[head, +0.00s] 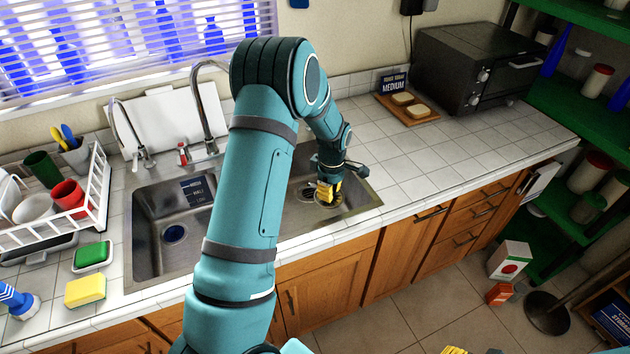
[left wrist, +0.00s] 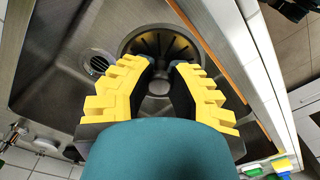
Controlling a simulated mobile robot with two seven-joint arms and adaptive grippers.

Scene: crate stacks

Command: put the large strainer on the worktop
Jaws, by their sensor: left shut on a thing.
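My left gripper (head: 328,197) is down in the right sink basin, near its front wall. Its yellow fingers (left wrist: 160,70) are shut on the large strainer (left wrist: 160,42), a dark round slotted disc with a centre knob. The strainer also shows in the head view (head: 329,206), partly hidden by the fingers. I cannot tell whether it touches the basin. A round drain (left wrist: 98,63) lies beside it on the basin floor. The white tiled worktop (head: 440,165) extends right of the sink. Only yellow tips of my right gripper (head: 455,350) show at the bottom edge.
A toaster oven (head: 475,68) and a wooden board (head: 425,114) with bread stand at the worktop's back right. The tiles in front are clear. A faucet (head: 205,105) rises behind the sink. A dish rack (head: 95,205), sponges and a brush are at the left.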

